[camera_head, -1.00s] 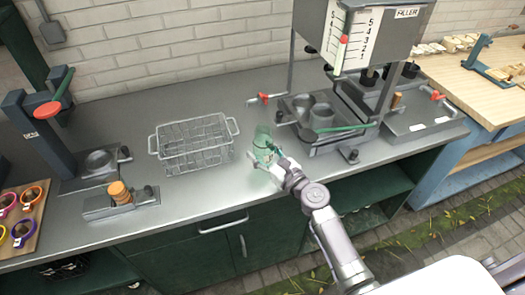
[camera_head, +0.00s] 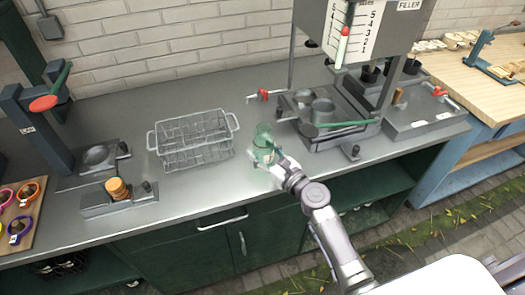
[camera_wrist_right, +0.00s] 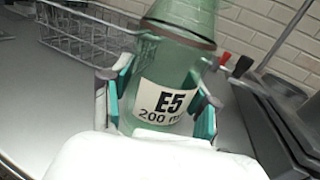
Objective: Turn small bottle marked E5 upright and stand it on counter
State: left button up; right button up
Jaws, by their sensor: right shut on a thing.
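The small bottle (camera_head: 264,143) is green, see-through glass with a white label. In the right wrist view the bottle (camera_wrist_right: 165,75) shows the label "E5 200 ml". My right gripper (camera_head: 268,155) is shut on it; in the wrist view the fingers (camera_wrist_right: 160,108) sit on both sides of the label. The bottle looks close to upright in the head view, near the front of the grey counter (camera_head: 205,192). I cannot tell whether its base touches the counter, as the gripper hides it. My left gripper is not in view.
A wire basket (camera_head: 196,158) stands to the left of the bottle. The filler machine (camera_head: 345,120) with a red-handled tap (camera_head: 264,95) stands to the right. A small block with an orange-brown knob (camera_head: 117,190) is further left. Counter around the bottle is mostly clear.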

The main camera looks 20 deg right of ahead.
jog(key=shift+f+b, duration=0.45)
jog(key=shift+f, duration=0.05)
jog(key=shift+f, duration=0.35)
jog(key=shift+f+b, duration=0.1)
jog(key=shift+b, duration=0.3)
jog(key=o, duration=1.3)
jog(key=shift+c, duration=0.2)
jog(key=shift+c, duration=1.4)
jog(key=o, duration=0.4)
